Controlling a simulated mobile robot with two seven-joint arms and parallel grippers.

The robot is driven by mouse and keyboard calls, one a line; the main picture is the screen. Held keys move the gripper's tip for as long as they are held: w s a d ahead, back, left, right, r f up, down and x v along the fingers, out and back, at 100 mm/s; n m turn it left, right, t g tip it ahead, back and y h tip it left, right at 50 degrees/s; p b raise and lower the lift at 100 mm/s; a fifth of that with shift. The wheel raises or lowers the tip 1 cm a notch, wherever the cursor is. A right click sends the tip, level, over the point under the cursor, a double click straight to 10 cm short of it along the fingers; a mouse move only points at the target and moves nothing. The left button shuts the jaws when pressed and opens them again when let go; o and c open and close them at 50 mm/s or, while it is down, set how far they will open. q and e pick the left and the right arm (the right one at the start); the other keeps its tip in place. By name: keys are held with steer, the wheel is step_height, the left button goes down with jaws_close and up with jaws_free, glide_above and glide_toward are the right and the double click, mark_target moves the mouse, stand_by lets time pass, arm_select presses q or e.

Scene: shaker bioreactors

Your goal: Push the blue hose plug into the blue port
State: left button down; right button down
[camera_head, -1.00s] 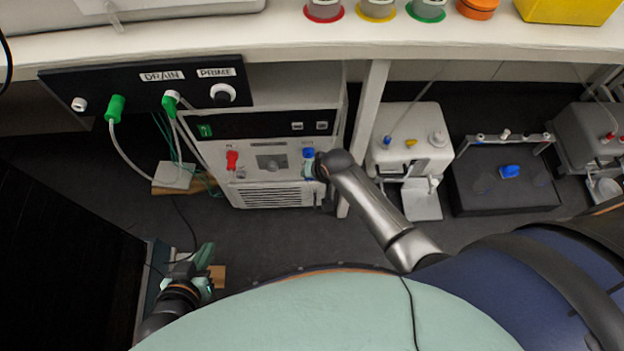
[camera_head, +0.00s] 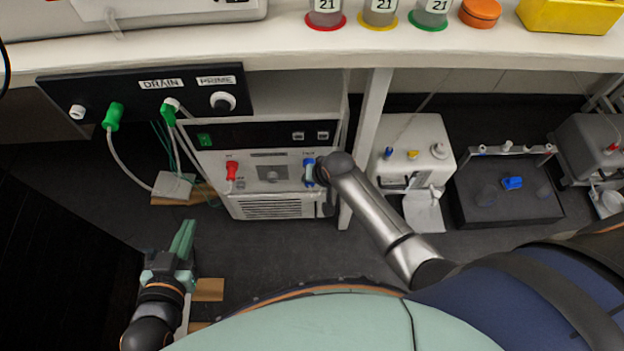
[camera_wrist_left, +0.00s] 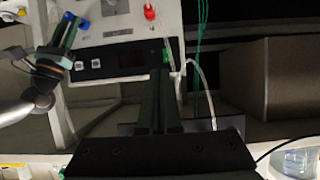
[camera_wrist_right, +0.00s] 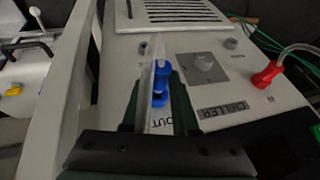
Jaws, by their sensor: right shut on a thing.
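In the head view, blue (camera_head: 309,172) shows at my right gripper (camera_head: 316,172), against the chiller's front. A translucent hose strip runs beside the plug. Plug and port overlap, so I cannot tell how deep the plug sits. My left gripper (camera_head: 184,240) is low at the left, away from the chiller. Its fingers (camera_wrist_left: 160,100) look closed together, with nothing seen between them.
A red plug (camera_head: 232,170) with a hose is on the chiller's left side. A black panel (camera_head: 140,98) with green plugs hangs above left. A table leg (camera_head: 368,125) stands just right of the chiller. White devices (camera_head: 420,145) stand further right.

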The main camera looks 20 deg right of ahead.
arm_select(q)
steer(key=shift+w+r, duration=0.35)
steer(key=shift+r, duration=0.2)
arm_select(e)
steer(key=shift+w, duration=0.1)
arm_select(q)
steer(key=shift+s+r+p, duration=0.1)
steer(key=shift+s+p, duration=0.05)
steer(key=shift+p, duration=0.15)
steer(key=shift+r+p, duration=0.35)
stand_by(0.4)
steer(key=shift+f, duration=0.2)
arm_select(e)
steer(key=shift+w+d, duration=0.2)
steer(key=shift+w, duration=0.4)
steer(key=shift+w+d, duration=0.15)
steer(key=shift+w, duration=0.4)
stand_by(1.0)
steer(key=c, duration=0.6)
jaws_free()
